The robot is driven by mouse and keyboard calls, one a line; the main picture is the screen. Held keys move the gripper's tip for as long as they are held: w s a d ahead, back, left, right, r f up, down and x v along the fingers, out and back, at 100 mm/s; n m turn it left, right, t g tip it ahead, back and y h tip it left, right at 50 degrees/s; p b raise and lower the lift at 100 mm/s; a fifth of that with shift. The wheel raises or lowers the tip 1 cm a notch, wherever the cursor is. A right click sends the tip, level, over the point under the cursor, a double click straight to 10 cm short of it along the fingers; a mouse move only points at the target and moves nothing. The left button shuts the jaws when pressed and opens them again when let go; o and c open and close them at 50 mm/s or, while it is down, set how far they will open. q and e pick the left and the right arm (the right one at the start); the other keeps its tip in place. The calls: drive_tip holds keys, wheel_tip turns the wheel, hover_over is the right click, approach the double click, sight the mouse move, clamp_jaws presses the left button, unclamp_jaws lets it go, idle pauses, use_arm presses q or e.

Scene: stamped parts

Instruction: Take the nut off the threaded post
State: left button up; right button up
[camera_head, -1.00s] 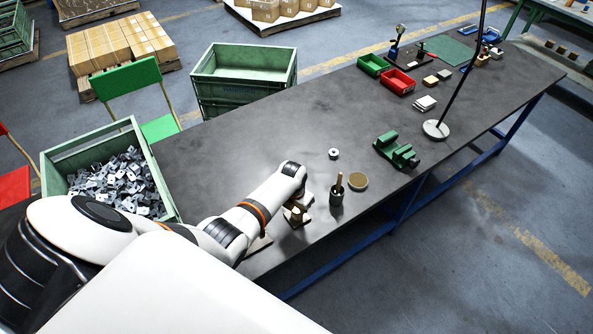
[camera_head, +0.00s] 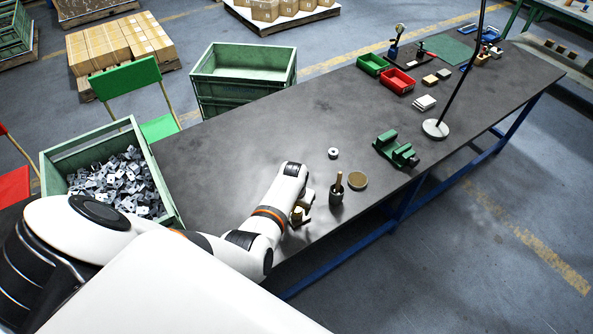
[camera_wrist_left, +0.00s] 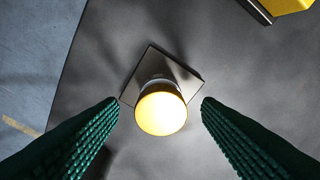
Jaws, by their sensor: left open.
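In the left wrist view, a round, brightly lit yellow top (camera_wrist_left: 161,112) stands over a square metal plate (camera_wrist_left: 188,80), with a silvery collar (camera_wrist_left: 158,80) just behind it. This looks like the threaded post seen from above; I cannot tell nut from post, and no thread shows. My left gripper (camera_wrist_left: 160,102) is open, its green ridged fingers on either side of the round top with gaps on both sides. In the head view, my left arm largely hides the spot, and brass-coloured parts (camera_head: 297,215) show beside the wrist. My right gripper is not in view.
A dark cup (camera_head: 336,195) with a wooden handle, a round brass-coloured dish (camera_head: 357,180) and a small pale ring (camera_head: 333,153) stand close to the right of the wrist. A green fixture (camera_head: 397,150) lies beyond. The table (camera_head: 240,140) is clear behind the arm.

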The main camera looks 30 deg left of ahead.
sight(295, 212)
use_arm(q)
drive_tip(key=shift+r, duration=0.7)
wheel_tip(295, 212, up, 10)
drive_tip(key=s+b, duration=0.1)
drive_tip(key=shift+s+d+r, duration=0.15)
drive_tip(key=shift+s+r, duration=0.05)
drive_tip(key=shift+r, duration=0.05)
